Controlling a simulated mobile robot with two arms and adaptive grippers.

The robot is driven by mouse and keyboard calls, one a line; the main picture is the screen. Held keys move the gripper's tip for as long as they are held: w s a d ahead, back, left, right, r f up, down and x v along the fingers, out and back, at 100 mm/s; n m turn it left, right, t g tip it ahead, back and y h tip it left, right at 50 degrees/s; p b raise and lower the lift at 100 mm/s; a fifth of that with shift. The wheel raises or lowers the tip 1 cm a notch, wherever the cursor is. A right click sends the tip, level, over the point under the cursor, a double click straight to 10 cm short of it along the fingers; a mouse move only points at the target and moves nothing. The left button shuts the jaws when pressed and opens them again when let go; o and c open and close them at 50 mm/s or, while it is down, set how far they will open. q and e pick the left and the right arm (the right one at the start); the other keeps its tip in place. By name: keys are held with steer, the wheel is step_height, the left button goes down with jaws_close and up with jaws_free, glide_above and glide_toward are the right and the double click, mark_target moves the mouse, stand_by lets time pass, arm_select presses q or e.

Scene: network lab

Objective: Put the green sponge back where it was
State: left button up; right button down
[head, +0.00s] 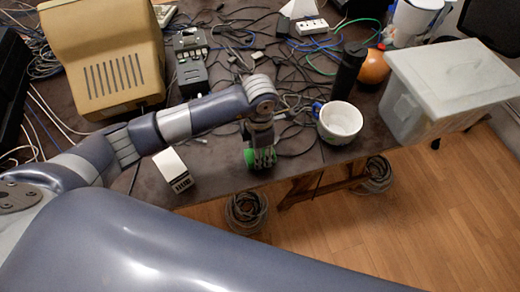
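My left gripper (261,152) points down near the table's front edge, at the middle of the head view. The green sponge (249,158) is right at its fingertips and shows beside and between the dark fingers. Most of the sponge is hidden by the gripper. I cannot tell whether the fingers are shut on it or only around it, or whether it rests on the table (220,178). My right gripper is not in view.
A white mug (340,122) with a blue handle and a black cylinder (348,70) stand right of the gripper. A grey lidded bin (450,75) is farther right. A small white box (176,170) lies left. Cables clutter the table behind.

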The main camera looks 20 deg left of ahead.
arm_select(q)
steer(key=o, duration=0.9)
steer(key=shift+o, duration=0.2)
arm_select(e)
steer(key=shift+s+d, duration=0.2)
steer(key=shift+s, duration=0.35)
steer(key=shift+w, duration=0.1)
arm_select(q)
steer(key=shift+r, duration=0.15)
step_height(320, 180, up, 12)
steer(key=b, duration=0.2)
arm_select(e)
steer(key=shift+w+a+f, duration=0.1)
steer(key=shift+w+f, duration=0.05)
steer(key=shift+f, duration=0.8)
